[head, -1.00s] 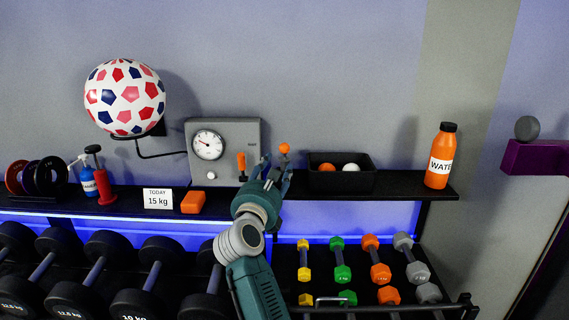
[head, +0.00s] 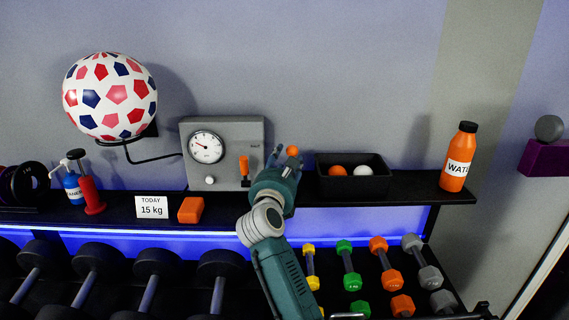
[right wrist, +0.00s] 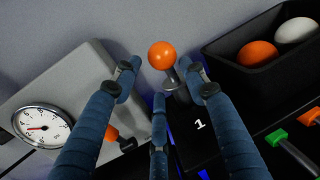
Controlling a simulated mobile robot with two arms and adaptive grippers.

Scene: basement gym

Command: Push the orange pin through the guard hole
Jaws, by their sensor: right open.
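An orange ball-headed pin (head: 292,150) stands just beyond my right gripper in the head view. In the right wrist view the orange pin (right wrist: 162,55) shows its round head and a short grey metal part under it. My right gripper (head: 285,164) is open, and in the right wrist view its fingers (right wrist: 160,82) spread around the near side of the pin, with the head beyond the tips. I cannot tell whether a finger touches it. The guard hole cannot be made out. My left gripper is not in view.
Left of the pin stands a grey gauge box (head: 225,133) with an orange handle (head: 244,166). Right of it is a black bin (head: 376,184) with an orange and a white ball. An orange block (head: 191,210) and a water bottle (head: 458,157) share the shelf. Dumbbells lie below.

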